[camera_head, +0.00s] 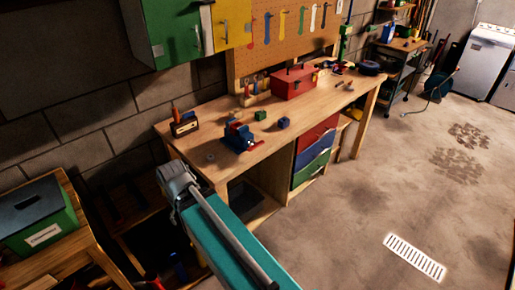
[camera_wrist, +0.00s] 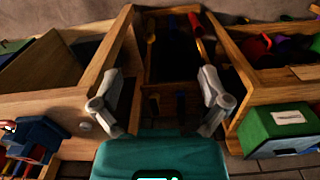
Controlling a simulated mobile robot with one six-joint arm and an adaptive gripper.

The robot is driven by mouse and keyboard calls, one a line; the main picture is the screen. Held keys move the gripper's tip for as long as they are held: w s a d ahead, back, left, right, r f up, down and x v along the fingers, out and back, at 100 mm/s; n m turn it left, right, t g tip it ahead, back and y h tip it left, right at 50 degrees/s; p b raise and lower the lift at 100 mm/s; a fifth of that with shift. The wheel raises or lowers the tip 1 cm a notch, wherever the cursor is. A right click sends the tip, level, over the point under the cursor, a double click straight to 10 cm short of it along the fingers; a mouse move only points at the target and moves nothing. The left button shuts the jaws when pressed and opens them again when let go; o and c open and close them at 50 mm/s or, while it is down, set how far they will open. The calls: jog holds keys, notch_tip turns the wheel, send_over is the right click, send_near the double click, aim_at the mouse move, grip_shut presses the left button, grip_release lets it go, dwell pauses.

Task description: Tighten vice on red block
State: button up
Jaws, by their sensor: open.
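A blue vice (camera_head: 240,138) stands at the front left edge of the workbench, with a red part sticking out at its lower right. A small reddish patch (camera_head: 234,122) shows at its top, but it is too small to tell whether this is the red block or how the jaws sit on it. In the wrist view the vice (camera_wrist: 35,135) is at the left edge, partly cut off, with red parts below it. My gripper (camera_wrist: 162,88) is open and empty, its two grey fingers spread wide. It is beside the bench's left end, away from the vice.
The workbench (camera_head: 200,155) holds a red toolbox (camera_head: 294,80), a small blue block (camera_head: 284,122), a green block (camera_head: 260,115) and a wooden holder (camera_head: 185,123). A green box (camera_head: 40,215) sits on a wooden table at left. Open floor (camera_head: 330,220) lies in front of the bench.

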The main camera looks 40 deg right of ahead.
jog(key=shift+c, duration=0.2)
jog(key=shift+c, duration=1.2)
jog(key=shift+w+d, duration=0.35)
jog(key=c, duration=0.4)
jog(key=shift+t+y, duration=0.6)
jog(key=w+d, duration=0.4)
jog(key=d, duration=0.1)
jog(key=shift+w+r, duration=0.15)
jog(key=shift+r, duration=0.2)
grip_shut()
jog(key=w+d+r+t+y+p, duration=0.1)
jog(key=w+d+t, duration=0.1)
jog(key=w+d, duration=0.35)
jog(key=w+d+r+t, duration=0.1)
jog(key=w+d, duration=0.1)
jog(key=d, duration=0.7)
jog(key=d+r+t, duration=0.2)
jog(key=d, duration=1.1)
jog(key=d+r+n+t+h+p, duration=0.1)
jog(key=d+r+t, duration=0.1)
jog(key=d, duration=1.2)
jog(key=shift+s+d+r+t, duration=0.2)
jog(key=shift+d+r+t, duration=0.05)
jog(key=shift+r+t, duration=0.2)
